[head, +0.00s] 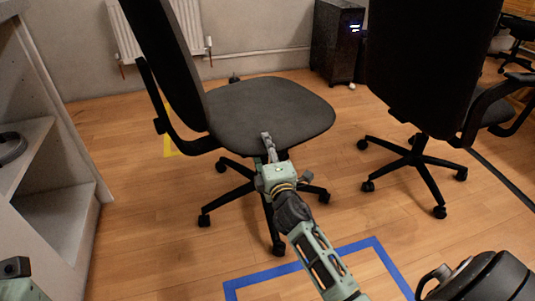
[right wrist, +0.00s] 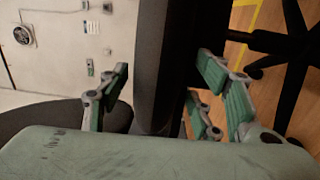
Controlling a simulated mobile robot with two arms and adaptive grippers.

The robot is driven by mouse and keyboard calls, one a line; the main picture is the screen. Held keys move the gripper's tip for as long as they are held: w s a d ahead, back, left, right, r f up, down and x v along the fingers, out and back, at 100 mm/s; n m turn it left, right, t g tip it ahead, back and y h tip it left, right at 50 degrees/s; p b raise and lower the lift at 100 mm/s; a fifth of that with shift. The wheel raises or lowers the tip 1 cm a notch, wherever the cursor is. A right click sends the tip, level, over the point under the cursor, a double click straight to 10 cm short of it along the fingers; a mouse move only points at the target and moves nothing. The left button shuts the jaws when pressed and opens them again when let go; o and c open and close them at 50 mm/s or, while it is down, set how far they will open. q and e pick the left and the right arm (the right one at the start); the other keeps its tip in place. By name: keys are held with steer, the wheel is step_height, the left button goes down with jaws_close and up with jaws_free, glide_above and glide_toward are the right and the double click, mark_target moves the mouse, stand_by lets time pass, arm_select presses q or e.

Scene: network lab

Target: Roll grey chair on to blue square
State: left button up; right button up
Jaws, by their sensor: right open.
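The grey chair (head: 270,108) stands upright on its castors in the middle of the head view, its dark backrest to the left. The blue square (head: 300,267) is a tape outline on the floor, in front of the chair and cut off by the picture's bottom edge. My right gripper (head: 268,147) is at the seat's near edge. In the right wrist view its open fingers (right wrist: 165,85) lie on either side of the seat's dark edge (right wrist: 155,65). I cannot tell whether they touch it. My left gripper's fingers are not in view.
A second black chair (head: 430,70) stands to the right. A grey shelf unit (head: 60,195) borders the left side. A radiator (head: 165,28) and a black computer tower (head: 336,42) are at the back wall. Yellow tape (head: 171,142) marks the floor behind the chair.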

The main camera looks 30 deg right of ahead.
steer(key=b+x, duration=0.2)
steer(key=x, duration=0.4)
steer(key=shift+w+d, duration=0.2)
steer(key=shift+w, duration=0.15)
jaws_close()
stand_by(0.3)
